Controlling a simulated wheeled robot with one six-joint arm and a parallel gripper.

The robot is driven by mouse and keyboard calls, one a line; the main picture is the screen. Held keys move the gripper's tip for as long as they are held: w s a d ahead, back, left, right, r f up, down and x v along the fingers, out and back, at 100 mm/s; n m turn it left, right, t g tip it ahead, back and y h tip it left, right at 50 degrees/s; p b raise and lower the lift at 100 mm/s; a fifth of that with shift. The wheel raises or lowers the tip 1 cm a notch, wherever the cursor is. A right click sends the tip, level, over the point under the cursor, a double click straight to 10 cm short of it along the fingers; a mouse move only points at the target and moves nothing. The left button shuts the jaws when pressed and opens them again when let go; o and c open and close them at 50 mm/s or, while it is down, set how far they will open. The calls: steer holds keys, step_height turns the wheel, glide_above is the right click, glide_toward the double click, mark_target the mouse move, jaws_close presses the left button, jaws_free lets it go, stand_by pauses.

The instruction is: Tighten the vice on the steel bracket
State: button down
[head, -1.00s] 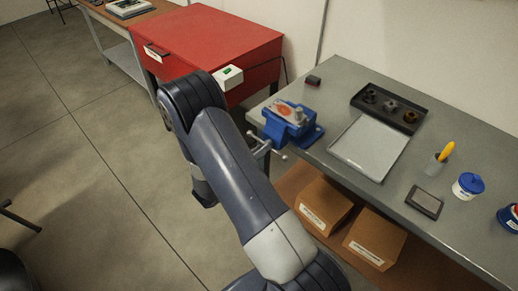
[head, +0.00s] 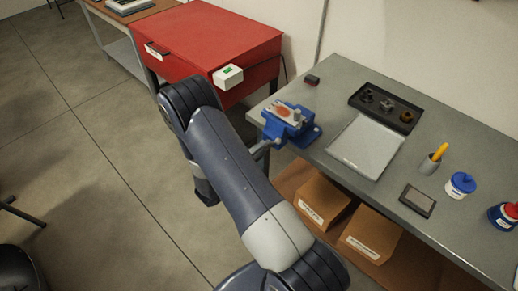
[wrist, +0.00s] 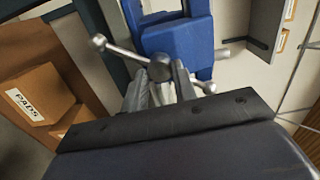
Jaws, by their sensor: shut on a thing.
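The blue vice (head: 303,133) is at the near left edge of the grey workbench. A flat piece with a rust-coloured patch, seemingly the steel bracket (head: 284,111), shows at its top, between the jaws as far as I can tell. In the wrist view the vice body (wrist: 178,38) is dark blue. Its steel handle bar (wrist: 118,52) lies aslant, with a ball at each end and a round hub in the middle. My gripper (wrist: 160,80) has its two fingers shut on the handle at the hub. In the head view my arm mostly hides the gripper.
A grey tray (head: 366,146) and a black tray with several small parts (head: 359,103) lie right of the vice. Cardboard boxes (head: 372,233) stand on the shelf below. A red cabinet (head: 205,48) stands to the left, close beyond my arm.

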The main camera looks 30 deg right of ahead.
steer(key=shift+n+p, duration=0.3)
steer(key=shift+n, duration=0.8)
steer(key=c, duration=1.1)
jaws_free()
steer(key=shift+c, duration=0.2)
steer(key=b+v, duration=0.3)
steer(key=v, duration=0.7)
steer(key=shift+a, duration=0.4)
steer(key=shift+s, duration=0.1)
